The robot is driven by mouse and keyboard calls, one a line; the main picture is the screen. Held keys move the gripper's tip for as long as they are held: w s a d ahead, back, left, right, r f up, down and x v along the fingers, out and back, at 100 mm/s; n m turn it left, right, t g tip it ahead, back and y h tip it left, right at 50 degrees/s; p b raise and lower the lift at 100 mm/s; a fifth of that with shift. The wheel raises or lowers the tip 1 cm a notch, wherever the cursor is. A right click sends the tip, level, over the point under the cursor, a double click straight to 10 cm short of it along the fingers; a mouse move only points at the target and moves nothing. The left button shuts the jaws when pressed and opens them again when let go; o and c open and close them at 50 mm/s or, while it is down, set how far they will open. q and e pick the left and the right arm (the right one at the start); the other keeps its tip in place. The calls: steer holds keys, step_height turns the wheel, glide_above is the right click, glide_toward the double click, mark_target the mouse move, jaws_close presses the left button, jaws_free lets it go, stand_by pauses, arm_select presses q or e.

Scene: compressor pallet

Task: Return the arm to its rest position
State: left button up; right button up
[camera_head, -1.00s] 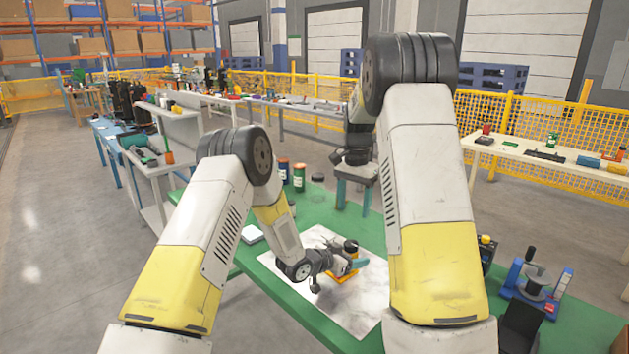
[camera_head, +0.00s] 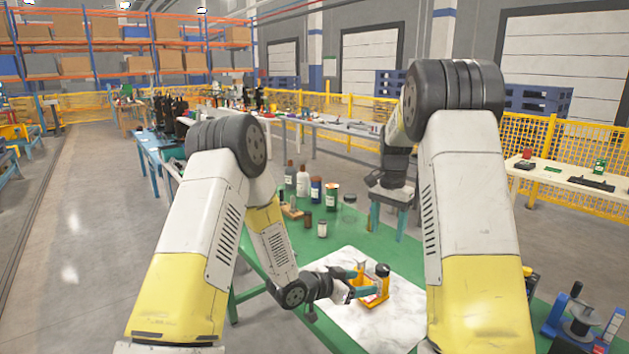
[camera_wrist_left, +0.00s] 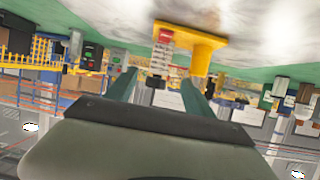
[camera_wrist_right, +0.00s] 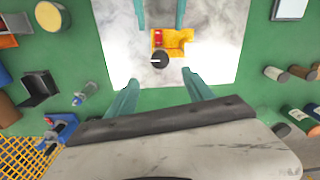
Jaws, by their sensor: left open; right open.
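A yellow fixture (camera_head: 372,299) lies on a white sheet on the green table. A dark-capped item (camera_head: 382,270) stands at it. My left gripper (camera_head: 358,282) is low over the sheet, open, its teal fingers at the left side of the fixture. Whether they touch it, I cannot tell. The left wrist view shows the yellow fixture (camera_wrist_left: 190,38) beyond the spread, empty fingers. My right gripper (camera_head: 388,220) hangs open and empty over the far part of the table, fingers down. In the right wrist view the fixture (camera_wrist_right: 172,42) is beyond its fingers, with the left fingers behind it.
Several bottles and jars (camera_head: 318,192) stand at the table's back left. A blue device with a dark spool (camera_head: 575,322) is at the right edge. The right wrist view shows more small items on both sides of the white sheet (camera_wrist_right: 215,70). Yellow fencing (camera_head: 530,140) stands behind.

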arm_select(q)
steer(key=a+r+n+t+y, duration=0.2)
steer(key=a+r+n+y, duration=0.45)
steer(key=a+r, duration=1.2)
arm_select(e)
steer(key=s+a+r+n+t+y, duration=0.2)
steer(key=s+a+r+n+t, duration=0.15)
steer(key=s+r, duration=0.95)
arm_select(q)
steer(key=s+a+r+n+g+y, duration=0.1)
steer(key=s+a+r, duration=0.2)
steer(key=s, duration=0.2)
steer(key=s+a+r+y, duration=0.2)
steer(key=s+a+r, duration=0.1)
steer(key=s, duration=0.2)
steer(key=s+a+r+n+g, duration=0.2)
steer(key=s+n, duration=0.1)
steer(key=s, duration=1.3)
steer(key=shift+s+r, duration=0.15)
steer(key=shift+r, duration=0.25)
arm_select(e)
steer(key=s+a+n+t, duration=0.2)
steer(key=s+n, duration=0.3)
steer(key=s, duration=1.3)
steer(key=shift+s+a+n+t, duration=0.15)
steer(key=shift+s+n+t, duration=0.05)
steer(key=shift+n+t, duration=0.15)
